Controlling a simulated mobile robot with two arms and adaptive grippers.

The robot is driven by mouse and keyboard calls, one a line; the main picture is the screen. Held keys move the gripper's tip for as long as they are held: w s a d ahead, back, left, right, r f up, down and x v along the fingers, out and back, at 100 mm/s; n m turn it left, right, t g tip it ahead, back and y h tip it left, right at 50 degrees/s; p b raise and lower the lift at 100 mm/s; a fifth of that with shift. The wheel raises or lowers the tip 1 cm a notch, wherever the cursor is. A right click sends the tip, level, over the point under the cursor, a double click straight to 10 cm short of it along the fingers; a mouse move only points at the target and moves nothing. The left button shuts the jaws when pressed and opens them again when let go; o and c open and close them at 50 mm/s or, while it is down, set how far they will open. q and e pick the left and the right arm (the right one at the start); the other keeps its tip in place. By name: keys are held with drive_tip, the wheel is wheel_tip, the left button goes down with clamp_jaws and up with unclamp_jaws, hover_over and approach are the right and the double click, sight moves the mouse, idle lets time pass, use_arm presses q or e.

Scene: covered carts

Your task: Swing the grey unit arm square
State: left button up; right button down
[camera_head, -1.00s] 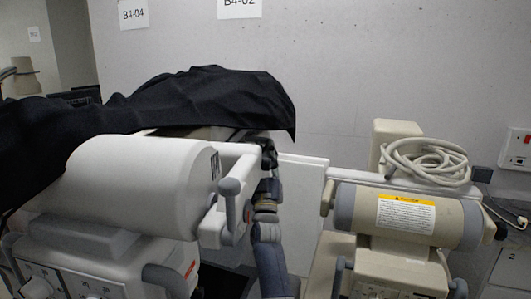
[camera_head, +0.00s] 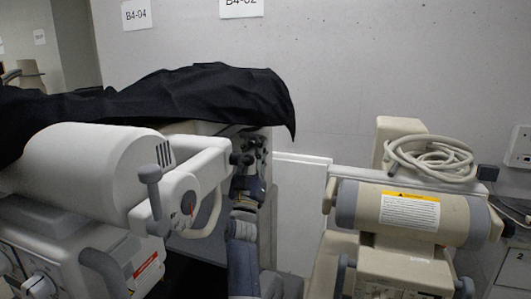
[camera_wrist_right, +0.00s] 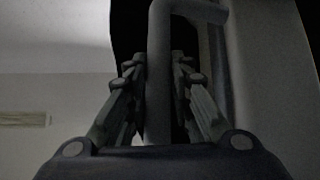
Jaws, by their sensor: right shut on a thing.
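The grey unit arm (camera_head: 85,165) is a pale grey cylinder at the left of the head view. Its end face, with a dial and a knobbed lever (camera_head: 151,180), is turned partly toward me. A pale handle frame (camera_head: 212,190) sticks out from that end. My right gripper (camera_head: 248,152) is at the frame's far right side. In the right wrist view the gripper (camera_wrist_right: 157,80) is shut on a grey upright bar (camera_wrist_right: 159,50), which bends right at its top toward a pale body. In the head view the fingers' contact is too small to make out. My left gripper is out of view.
A black cover (camera_head: 190,95) drapes behind and over the unit. A beige unit (camera_head: 455,220) with a coiled cable (camera_head: 430,160) stands at the right. A white panel (camera_head: 300,215) stands between the units, against the grey wall (camera_head: 380,60).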

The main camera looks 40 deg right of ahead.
drive_tip(key=shift+w+a+f+n+t+y, duration=0.1)
drive_tip(key=shift+w+a+n+t+y, duration=0.15)
drive_tip(key=shift+a, duration=0.3)
drive_tip(key=shift+w+a+n+t+y, duration=0.15)
drive_tip(key=shift+w+a, duration=0.2)
drive_tip(key=shift+a, duration=0.2)
drive_tip(key=c, duration=1.4)
unclamp_jaws()
drive_tip(key=shift+w+a, duration=0.1)
drive_tip(key=shift+c, duration=0.2)
drive_tip(key=shift+d, duration=0.3)
drive_tip(key=shift+m, duration=0.3)
drive_tip(key=v, duration=0.7)
drive_tip(key=shift+a+f, duration=0.25)
drive_tip(key=shift+a, duration=0.05)
